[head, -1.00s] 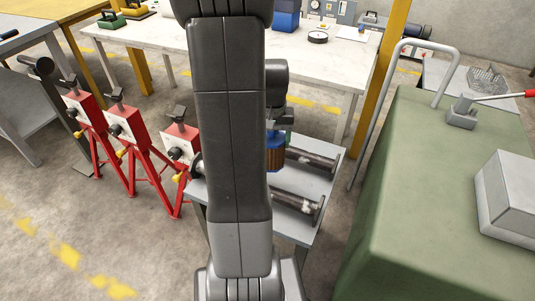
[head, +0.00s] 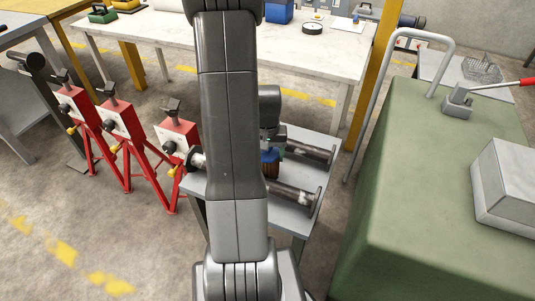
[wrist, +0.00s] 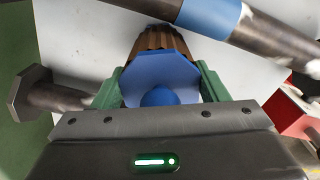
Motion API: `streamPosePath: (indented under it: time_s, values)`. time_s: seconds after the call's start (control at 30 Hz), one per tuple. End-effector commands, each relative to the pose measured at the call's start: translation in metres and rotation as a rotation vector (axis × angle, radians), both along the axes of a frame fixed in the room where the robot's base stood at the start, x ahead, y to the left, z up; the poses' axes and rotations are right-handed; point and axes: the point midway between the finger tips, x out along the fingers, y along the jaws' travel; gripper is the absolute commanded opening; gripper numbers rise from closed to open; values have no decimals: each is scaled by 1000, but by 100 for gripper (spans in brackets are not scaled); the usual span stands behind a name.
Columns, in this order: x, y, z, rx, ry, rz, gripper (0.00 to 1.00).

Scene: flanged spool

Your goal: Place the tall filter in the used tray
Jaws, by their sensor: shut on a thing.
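The filter has a blue octagonal cap and a brown pleated body. In the wrist view the filter (wrist: 160,75) sits between the green fingers of my gripper (wrist: 160,92), which is shut on it. In the head view the filter (head: 270,164) shows just right of my arm, low over the grey stand (head: 318,143). My gripper (head: 270,142) is above it there. I cannot tell whether the filter's bottom touches the stand top. I cannot make out which thing is the used tray; my arm hides part of the scene.
Metal pipes lie on the stand, including a near pipe (head: 291,194) and a far pipe (head: 308,149), close to the filter. Red jack stands (head: 178,135) stand at left. A green-covered bench (head: 430,180) is at right. A white table (head: 320,55) is behind.

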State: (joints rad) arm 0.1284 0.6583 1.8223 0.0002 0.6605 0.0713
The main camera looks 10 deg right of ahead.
Motion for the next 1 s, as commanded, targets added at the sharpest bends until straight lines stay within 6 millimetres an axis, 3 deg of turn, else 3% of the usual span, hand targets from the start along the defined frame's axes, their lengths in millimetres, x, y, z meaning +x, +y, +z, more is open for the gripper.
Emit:
streamPosePath:
  time_s: [0.13, 0.17, 0.27, 0.67, 1.0]
  values:
    - [0, 0, -4, 0, 0, 0, 38]
    - [0, 0, -3, 0, 0, 0, 71]
    - [0, 0, -3, 0, 0, 0, 89]
    - [0, 0, 5, 0, -1, 0, 89]
    - [1, 0, 70, -1, -6, 0, 89]
